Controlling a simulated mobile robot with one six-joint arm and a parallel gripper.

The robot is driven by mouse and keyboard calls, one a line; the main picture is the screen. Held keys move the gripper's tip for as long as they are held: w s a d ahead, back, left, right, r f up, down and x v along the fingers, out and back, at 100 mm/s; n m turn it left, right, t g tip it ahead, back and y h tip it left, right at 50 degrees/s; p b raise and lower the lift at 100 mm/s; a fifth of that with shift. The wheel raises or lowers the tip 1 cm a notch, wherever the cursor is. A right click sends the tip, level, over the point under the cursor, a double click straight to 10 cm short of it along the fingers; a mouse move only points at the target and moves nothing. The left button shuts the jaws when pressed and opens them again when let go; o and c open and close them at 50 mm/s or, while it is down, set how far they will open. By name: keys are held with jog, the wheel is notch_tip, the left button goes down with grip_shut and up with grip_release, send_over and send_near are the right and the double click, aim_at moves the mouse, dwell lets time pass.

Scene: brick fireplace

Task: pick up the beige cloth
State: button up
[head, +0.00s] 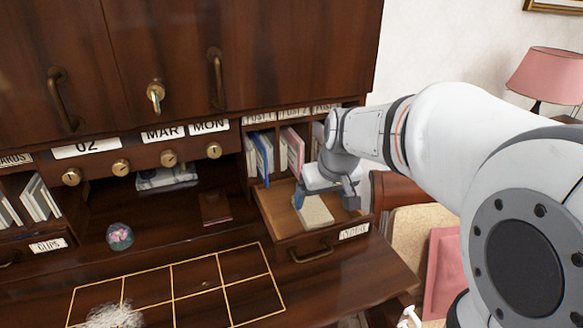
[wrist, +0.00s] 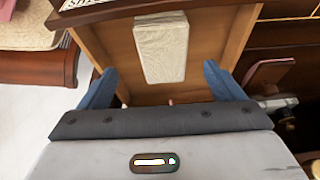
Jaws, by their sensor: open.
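The beige cloth (head: 316,213) lies folded as a flat rectangular pad in an open wooden drawer (head: 274,213) at the right of the desk. In the wrist view the cloth (wrist: 160,46) is at the top middle, with bare drawer floor beside it. My gripper (head: 326,199) is over the drawer, its fingers spread and nothing between them. The wrist view shows both blue fingertips (wrist: 161,84) apart, to the left and right of the cloth's near end. I cannot tell the exact height of the fingers above the cloth.
Pigeonholes with upright books (head: 291,150) stand just behind the drawer. A dark red notebook (head: 215,208) and a round glass paperweight (head: 120,236) lie on the desk to the left. A gold-lined grid (head: 197,290) marks the desk front. A chair (head: 400,188) stands at the right.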

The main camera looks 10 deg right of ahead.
aim_at(313, 208)
jog(key=w+f, duration=0.2)
jog(key=shift+a+f, duration=0.3)
jog(key=shift+f, duration=0.1)
jog(key=p+x, duration=0.1)
jog(key=x, duration=0.3)
jog(key=shift+w+a+f, duration=0.1)
jog(key=shift+w, duration=0.15)
jog(key=c, duration=1.1)
